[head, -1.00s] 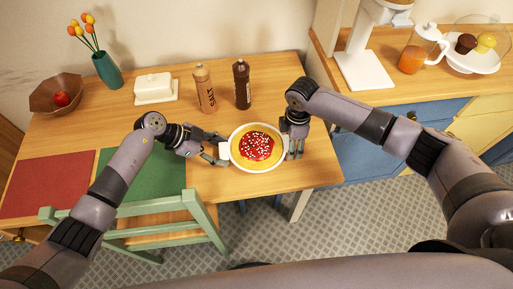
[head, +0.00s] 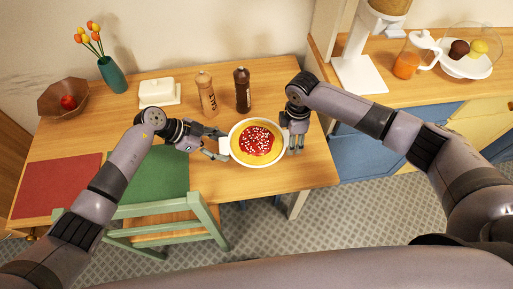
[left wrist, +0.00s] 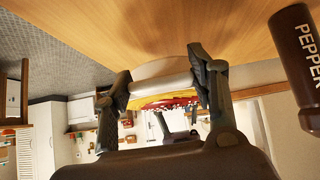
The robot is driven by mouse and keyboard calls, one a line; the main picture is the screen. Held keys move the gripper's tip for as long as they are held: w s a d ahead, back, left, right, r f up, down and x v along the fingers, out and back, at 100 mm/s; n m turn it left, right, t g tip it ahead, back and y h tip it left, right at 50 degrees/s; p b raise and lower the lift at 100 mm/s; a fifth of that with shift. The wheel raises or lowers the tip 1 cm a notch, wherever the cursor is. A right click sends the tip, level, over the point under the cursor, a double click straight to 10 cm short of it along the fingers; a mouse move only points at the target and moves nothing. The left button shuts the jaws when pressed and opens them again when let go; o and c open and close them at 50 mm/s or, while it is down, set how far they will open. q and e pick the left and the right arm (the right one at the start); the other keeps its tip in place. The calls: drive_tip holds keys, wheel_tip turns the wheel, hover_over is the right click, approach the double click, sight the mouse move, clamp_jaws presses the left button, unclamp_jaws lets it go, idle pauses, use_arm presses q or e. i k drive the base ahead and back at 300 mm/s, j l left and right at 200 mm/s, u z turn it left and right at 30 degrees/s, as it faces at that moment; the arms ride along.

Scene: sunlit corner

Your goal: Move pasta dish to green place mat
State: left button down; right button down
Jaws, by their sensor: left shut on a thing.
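The pasta dish (head: 237,158) is a white round dish with yellow pasta, red sauce and white bits, near the table's front right. My left gripper (head: 222,147) is shut on its white left handle, which also shows between the fingers in the left wrist view (left wrist: 160,88). The dish looks level; that view suggests it is clear of the tabletop. My right gripper (head: 293,144) is at the dish's right side, fingers pointing down; its grip there is hidden. The green place mat (head: 150,178) lies left of the dish, partly behind my left arm and the chair.
A green chair (head: 165,235) stands before the green mat. A red mat (head: 55,185) lies at left. Salt (head: 207,93) and pepper (head: 242,90) mills, a butter dish (head: 158,93), a bowl (head: 62,100) and a vase (head: 112,75) stand toward the back.

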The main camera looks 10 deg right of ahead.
sight(146, 172)
drive_tip(key=j, duration=1.8)
